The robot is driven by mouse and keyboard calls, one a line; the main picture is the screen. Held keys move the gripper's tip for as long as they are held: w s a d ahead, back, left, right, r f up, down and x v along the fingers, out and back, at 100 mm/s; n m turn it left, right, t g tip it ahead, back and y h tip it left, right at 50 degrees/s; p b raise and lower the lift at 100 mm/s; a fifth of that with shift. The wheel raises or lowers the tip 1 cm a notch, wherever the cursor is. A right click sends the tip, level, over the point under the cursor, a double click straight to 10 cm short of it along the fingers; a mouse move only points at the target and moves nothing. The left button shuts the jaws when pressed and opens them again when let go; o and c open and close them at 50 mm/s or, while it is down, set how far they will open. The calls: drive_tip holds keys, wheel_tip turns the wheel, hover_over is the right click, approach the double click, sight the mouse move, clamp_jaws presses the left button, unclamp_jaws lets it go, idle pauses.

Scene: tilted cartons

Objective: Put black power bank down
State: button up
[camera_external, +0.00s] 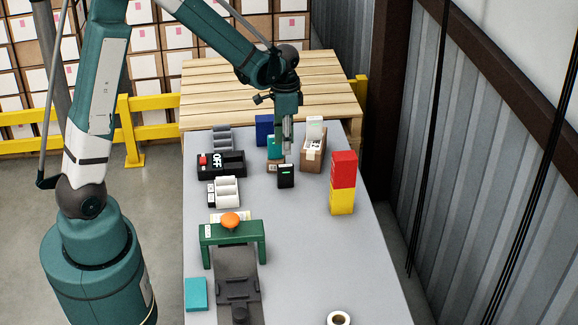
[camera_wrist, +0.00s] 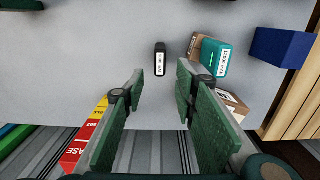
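The black power bank (camera_external: 286,177) stands upright on the grey table, in front of a small brown carton (camera_external: 274,168). In the wrist view the black power bank (camera_wrist: 160,62) shows its narrow labelled edge, beyond the gap between the fingertips. My gripper (camera_external: 287,152) points down above and just behind it in the external view. In the wrist view my gripper (camera_wrist: 160,72) is open, its two green pads wide apart with nothing between them. A teal power bank (camera_wrist: 214,58) stands in the small carton, partly behind my gripper in the external view.
A larger carton (camera_external: 312,160) holding a white item (camera_external: 316,126) stands to the right. A blue box (camera_external: 264,129) is behind. Red and yellow boxes (camera_external: 343,185) stand farther right. A black switch box (camera_external: 220,163) is left. The table front right of the power bank is mostly clear.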

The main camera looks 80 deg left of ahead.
drive_tip(key=shift+r, duration=1.05)
drive_tip(key=s+d+r+t+y, duration=0.1)
drive_tip(key=s+d+r+t, duration=0.1)
drive_tip(key=d+r, duration=0.7)
drive_tip(key=s+d+r+t, duration=0.1)
drive_tip(key=s+d+r, duration=0.1)
drive_tip(key=d+r, duration=0.65)
drive_tip(key=s+d+r+t, duration=0.1)
drive_tip(key=s+d+t, duration=0.1)
drive_tip(key=s+d, duration=0.4)
drive_tip(key=s+d+r+t+h, duration=0.1)
drive_tip(key=s+d, duration=0.5)
drive_tip(key=d, duration=0.7)
drive_tip(key=shift+d+r+t, duration=0.15)
drive_tip(key=shift+d+t, duration=0.1)
drive_tip(key=shift+t, duration=0.35)
drive_tip(key=shift+s, duration=0.1)
